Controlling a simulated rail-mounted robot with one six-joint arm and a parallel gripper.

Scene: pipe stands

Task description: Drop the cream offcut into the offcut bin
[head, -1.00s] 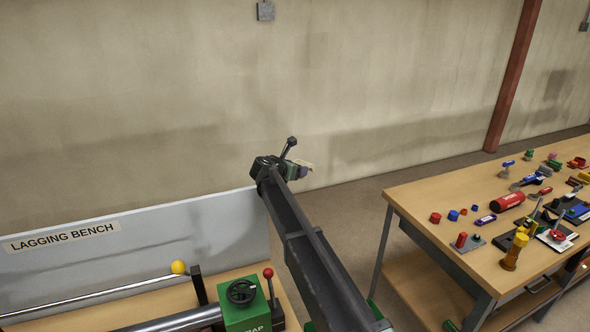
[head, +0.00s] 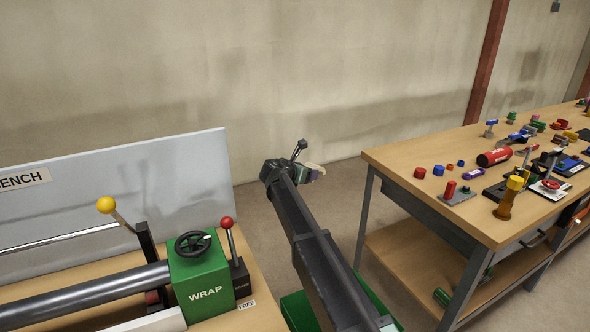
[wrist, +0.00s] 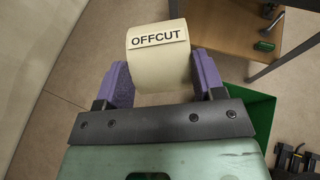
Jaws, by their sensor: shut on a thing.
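My gripper (head: 305,175) is at the end of my extended arm, in the gap between the two benches in the head view. In the wrist view its purple fingers (wrist: 159,85) are shut on the cream offcut (wrist: 160,67), a curved piece labelled OFFCUT. The offcut also shows as a small pale edge in the head view (head: 315,168). A green open-topped bin (wrist: 262,112) sits below, to the right of the gripper in the wrist view and partly hidden by it. In the head view, green parts (head: 297,311) show on both sides of my arm, which hides their middle. No label shows on the bin.
The lagging bench (head: 262,318) at left carries a green WRAP unit (head: 200,275), a red-knobbed lever (head: 230,240) and a pipe. The wooden workbench (head: 420,150) at right holds many small parts and has a lower shelf.

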